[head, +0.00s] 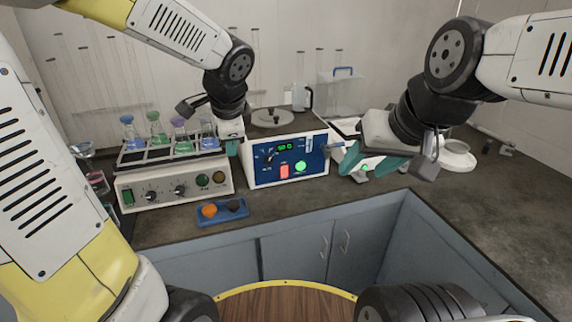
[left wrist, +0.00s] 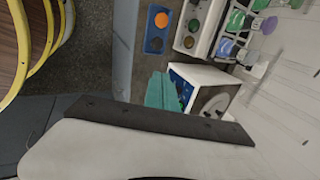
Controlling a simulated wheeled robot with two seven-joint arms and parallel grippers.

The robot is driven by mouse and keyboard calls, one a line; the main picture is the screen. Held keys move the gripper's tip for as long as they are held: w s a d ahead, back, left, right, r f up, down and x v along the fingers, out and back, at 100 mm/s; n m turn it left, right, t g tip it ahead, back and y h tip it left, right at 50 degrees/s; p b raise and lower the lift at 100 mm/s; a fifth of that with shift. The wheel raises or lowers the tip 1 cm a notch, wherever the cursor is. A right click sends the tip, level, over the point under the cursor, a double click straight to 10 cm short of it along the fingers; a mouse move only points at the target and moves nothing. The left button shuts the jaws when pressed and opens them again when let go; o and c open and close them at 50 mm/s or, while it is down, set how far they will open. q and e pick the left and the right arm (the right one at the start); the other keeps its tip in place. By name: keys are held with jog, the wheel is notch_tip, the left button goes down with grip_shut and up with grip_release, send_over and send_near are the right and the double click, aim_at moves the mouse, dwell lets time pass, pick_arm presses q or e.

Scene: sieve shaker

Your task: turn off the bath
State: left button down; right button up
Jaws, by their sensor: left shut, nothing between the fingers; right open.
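The bath (head: 318,180) is a white box with a blue front panel and a round metal lid on top. Its panel has a lit green display (head: 285,147), a dark knob (head: 268,158), a red switch (head: 285,172) and a glowing green round light (head: 301,166). My left gripper (head: 232,148) is shut and empty at the bath's front left edge; contact cannot be told. In the left wrist view its teal fingers (left wrist: 162,92) partly cover the panel. My right gripper (head: 364,162) is open and empty, just right of the bath.
A blue tray (head: 222,212) with an orange and a dark round piece lies in front. A glass beaker (head: 302,97) stands behind. Countertop (head: 480,205) at right is free.

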pick_arm(q)
jog(key=w+d+f+m+t, duration=0.1)
jog(key=w+d+f+m, duration=1.3)
jog(key=d+m, duration=0.2)
jog(key=shift+w+f+m+t+y, duration=0.15)
jog(key=shift+m+t+y, duration=0.2)
jog(key=shift+m, duration=0.55)
send_near(284, 175)
notch_tip(284, 175, down, 4)
jog(key=shift+w+a+f, duration=0.15)
jog(key=shift+w, duration=0.45)
jog(key=shift+w+a+f, duration=0.15)
jog(key=shift+w+f, duration=0.05)
jog(key=shift+w, duration=0.4)
jog(key=shift+w+a+f, duration=0.15)
jog(key=shift+w, duration=0.4)
